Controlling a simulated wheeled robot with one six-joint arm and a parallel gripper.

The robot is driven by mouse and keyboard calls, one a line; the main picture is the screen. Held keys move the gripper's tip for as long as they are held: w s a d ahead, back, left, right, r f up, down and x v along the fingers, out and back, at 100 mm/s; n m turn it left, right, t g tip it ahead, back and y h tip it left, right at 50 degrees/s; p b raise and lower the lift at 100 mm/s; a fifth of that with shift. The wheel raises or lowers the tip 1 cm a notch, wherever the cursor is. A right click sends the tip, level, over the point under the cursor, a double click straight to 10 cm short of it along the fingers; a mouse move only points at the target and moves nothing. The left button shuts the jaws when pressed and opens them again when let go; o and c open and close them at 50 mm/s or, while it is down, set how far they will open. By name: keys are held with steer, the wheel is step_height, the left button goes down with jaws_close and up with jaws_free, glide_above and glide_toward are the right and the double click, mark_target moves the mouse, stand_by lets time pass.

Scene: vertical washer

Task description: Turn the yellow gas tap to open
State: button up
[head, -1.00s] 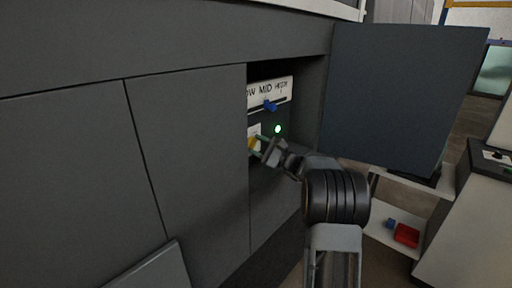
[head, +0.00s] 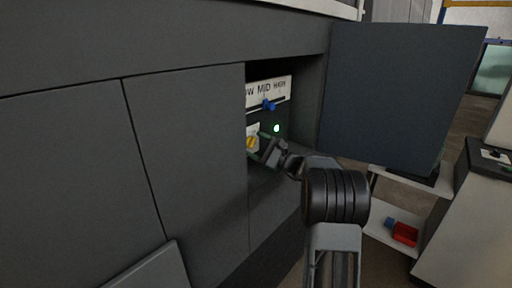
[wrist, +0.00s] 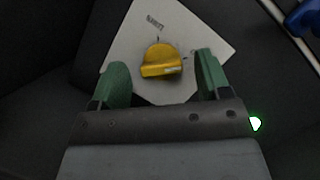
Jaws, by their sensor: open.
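The yellow gas tap (head: 252,142) sits on a white plate inside the open cabinet bay. In the wrist view the tap (wrist: 160,62) is a rounded yellow knob with a flat face bearing a small pale label, on the tilted white plate (wrist: 135,37) with small dark lettering. My gripper (wrist: 161,66) is open, its two green fingers on either side of the tap, with a visible gap to each. In the head view my gripper (head: 266,148) is just right of the tap and below a green light. Depth between fingertips and plate is hard to judge.
Above the tap is a LOW MID HIGH panel (head: 281,88) with a blue slider (head: 269,105). A green light (head: 277,128) glows beside the tap. The open dark door (head: 400,95) stands to the right. Bay walls close in around my gripper.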

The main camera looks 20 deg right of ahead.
steer(key=b+v, duration=0.1)
steer(key=v, duration=1.2)
steer(key=shift+s+b, duration=0.25)
steer(key=shift+b, duration=0.1)
steer(key=shift+d+f, duration=0.1)
steer(key=shift+d, duration=0.05)
